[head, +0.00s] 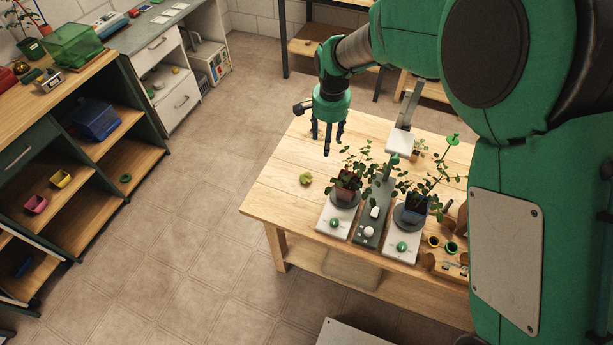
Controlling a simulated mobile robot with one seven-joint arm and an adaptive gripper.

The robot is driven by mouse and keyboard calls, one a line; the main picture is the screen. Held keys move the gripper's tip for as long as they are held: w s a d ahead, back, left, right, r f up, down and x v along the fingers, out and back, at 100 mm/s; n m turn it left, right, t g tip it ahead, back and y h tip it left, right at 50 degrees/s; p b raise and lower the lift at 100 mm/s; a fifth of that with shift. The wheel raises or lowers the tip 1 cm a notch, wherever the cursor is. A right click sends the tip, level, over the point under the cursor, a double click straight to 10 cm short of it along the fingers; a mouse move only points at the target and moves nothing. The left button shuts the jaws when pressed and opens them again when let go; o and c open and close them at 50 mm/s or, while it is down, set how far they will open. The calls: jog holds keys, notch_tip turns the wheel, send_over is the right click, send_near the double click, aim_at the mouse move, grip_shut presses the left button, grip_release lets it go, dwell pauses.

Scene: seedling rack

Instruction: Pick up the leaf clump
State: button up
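The leaf clump is most likely the small yellow-green clump (306,179) lying on the wooden table (268,196) near its left edge, left of the potted plants. My gripper (328,146) hangs above the table, fingers pointing down, up and to the right of the clump in the picture. Its dark fingers look spread apart with nothing visible between them. The gripper and the clump are apart.
Two plants in pots, a dark red pot (346,188) and a dark blue pot (415,207), stand on white bases beside the clump. Small cups (450,247) sit at the front right.

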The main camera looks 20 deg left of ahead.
jog(key=s+a+f, duration=0.1)
jog(key=a+f, duration=0.5)
jog(key=f, duration=0.2)
jog(key=shift+a+f, duration=0.25)
jog(key=shift+a, duration=0.15)
jog(key=shift+s, duration=0.1)
jog(key=b, duration=0.1)
send_over(306, 176)
jog(key=shift+a+f, duration=0.15)
jog(key=shift+f, duration=4.1)
jog(key=shift+s, duration=0.1)
jog(key=shift+f+b, duration=0.8)
jog(key=shift+f, duration=1.8)
jog(key=c, duration=0.8)
